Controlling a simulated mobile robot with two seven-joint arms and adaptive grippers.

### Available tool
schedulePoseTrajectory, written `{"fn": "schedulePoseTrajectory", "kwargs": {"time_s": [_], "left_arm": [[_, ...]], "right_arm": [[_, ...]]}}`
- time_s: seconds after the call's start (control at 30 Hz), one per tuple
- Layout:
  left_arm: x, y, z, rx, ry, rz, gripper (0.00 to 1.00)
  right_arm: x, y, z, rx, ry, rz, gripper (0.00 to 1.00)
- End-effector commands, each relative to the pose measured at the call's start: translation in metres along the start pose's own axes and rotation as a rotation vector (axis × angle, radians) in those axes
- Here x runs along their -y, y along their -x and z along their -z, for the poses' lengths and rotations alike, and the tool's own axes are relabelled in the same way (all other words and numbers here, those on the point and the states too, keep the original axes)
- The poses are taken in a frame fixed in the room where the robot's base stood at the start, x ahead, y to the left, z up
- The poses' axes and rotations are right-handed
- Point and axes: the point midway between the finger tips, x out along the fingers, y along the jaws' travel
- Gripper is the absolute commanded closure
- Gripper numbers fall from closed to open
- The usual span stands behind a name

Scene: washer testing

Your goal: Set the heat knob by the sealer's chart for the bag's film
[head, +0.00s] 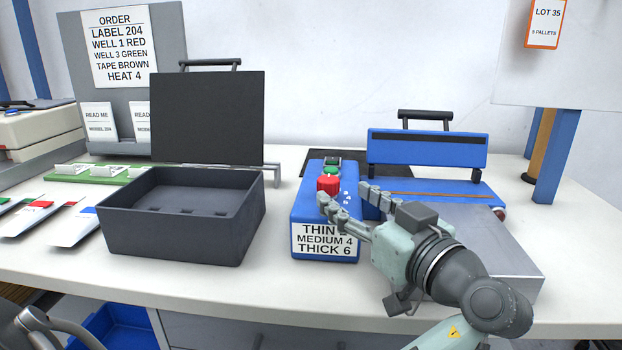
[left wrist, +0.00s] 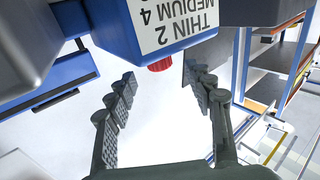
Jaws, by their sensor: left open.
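The blue heat sealer has a control box (head: 305,213) with a red knob (head: 328,184) on top and white dots beside it. Its front chart (head: 325,241) reads MEDIUM 4 and THICK 6; the THIN number is partly hidden in the head view, but the left wrist view shows THIN 2 on the chart (left wrist: 178,22). My left gripper (head: 345,194) is open and empty close to the knob. In the left wrist view the knob (left wrist: 160,65) lies beyond and between the fingertips. The knob's pointer cannot be read. I cannot make out a bag. My right gripper is not in view.
An order sheet (head: 113,45) includes HEAT 4. An open dark case (head: 175,233) stands left of the control box. The sealer's raised blue lid (head: 427,150) is behind my gripper, with a grey metal plate (head: 500,245) at right. Clear white table (head: 235,290) lies in front.

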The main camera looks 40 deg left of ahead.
Motion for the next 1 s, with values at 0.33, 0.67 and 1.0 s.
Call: {"fn": "schedulePoseTrajectory", "kwargs": {"time_s": [0.33,0.67,1.0], "left_arm": [[0.001,-0.055,0.002,-0.004,0.0,0.003,0.47],[0.0,-0.071,0.001,-0.002,0.002,0.0,0.47],[0.0,-0.07,0.001,-0.002,0.002,0.0,0.73]], "right_arm": [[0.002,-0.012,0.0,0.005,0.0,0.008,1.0],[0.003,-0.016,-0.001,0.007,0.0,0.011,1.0],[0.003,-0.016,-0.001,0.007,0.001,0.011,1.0]]}}
